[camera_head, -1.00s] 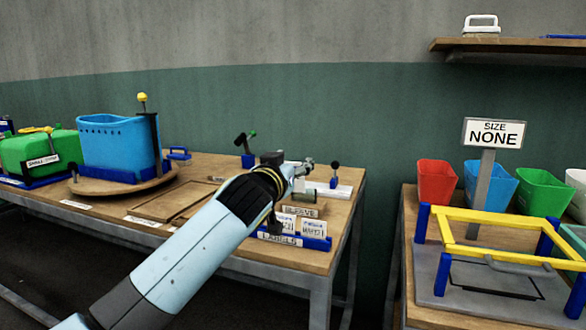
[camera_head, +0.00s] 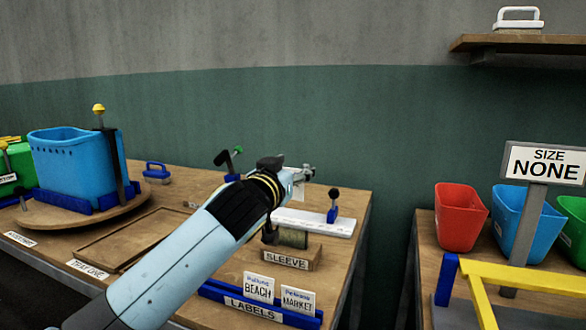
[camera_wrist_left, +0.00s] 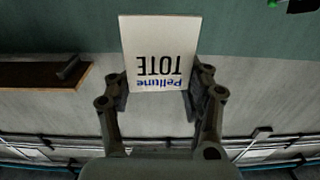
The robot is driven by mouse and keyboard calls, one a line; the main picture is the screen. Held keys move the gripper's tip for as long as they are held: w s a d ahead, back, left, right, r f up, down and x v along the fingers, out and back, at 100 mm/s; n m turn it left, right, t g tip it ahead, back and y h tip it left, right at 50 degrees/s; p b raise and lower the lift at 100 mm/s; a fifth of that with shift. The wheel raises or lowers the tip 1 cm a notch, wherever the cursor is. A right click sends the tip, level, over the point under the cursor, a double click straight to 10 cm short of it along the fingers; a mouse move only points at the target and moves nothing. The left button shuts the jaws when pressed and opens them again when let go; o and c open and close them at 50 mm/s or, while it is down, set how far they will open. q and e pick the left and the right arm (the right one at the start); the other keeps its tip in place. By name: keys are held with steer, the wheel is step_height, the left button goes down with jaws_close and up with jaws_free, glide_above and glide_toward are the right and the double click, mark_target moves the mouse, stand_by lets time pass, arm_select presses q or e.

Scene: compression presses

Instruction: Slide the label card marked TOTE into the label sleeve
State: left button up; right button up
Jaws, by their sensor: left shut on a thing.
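My left gripper (camera_head: 304,172) is shut on the TOTE label card (camera_wrist_left: 160,55). In the left wrist view the card sits between the two fingers, with its print upside down. My left wrist hides part of the area left of the sleeve. My right gripper is not in view.
A blue LABELS rack (camera_head: 253,311) holds BEACH (camera_head: 258,287) and MARKET (camera_head: 297,299) cards in front of the sleeve. A white strip (camera_head: 318,222) with a black-knobbed post (camera_head: 333,206) lies behind. A blue tote (camera_head: 70,165) stands on a round board at left.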

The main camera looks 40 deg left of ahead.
mark_target(298, 194)
arm_select(q)
steer(key=shift+w+f, duration=0.1)
steer(key=shift+w, duration=0.05)
steer(key=shift+c, duration=0.5)
steer(key=shift+b, duration=0.35)
steer(key=shift+c, duration=0.2)
steer(key=shift+n+y, duration=0.3)
steer(key=shift+w+a+f+y+b, duration=0.1)
steer(key=shift+f+y+b, duration=0.2)
steer(key=shift+b, duration=0.3)
step_height(298, 194, down, 5)
steer(key=b, duration=0.4)
steer(key=shift+f, duration=0.1)
steer(key=shift+c, duration=0.2)
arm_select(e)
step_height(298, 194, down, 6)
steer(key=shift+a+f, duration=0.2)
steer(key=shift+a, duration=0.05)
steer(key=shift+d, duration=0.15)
arm_select(q)
steer(key=shift+w+a+b, duration=0.1)
steer(key=shift+w+b, duration=0.05)
steer(key=shift+b, duration=0.25)
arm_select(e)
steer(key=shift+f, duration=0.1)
arm_select(q)
steer(key=shift+n, duration=0.3)
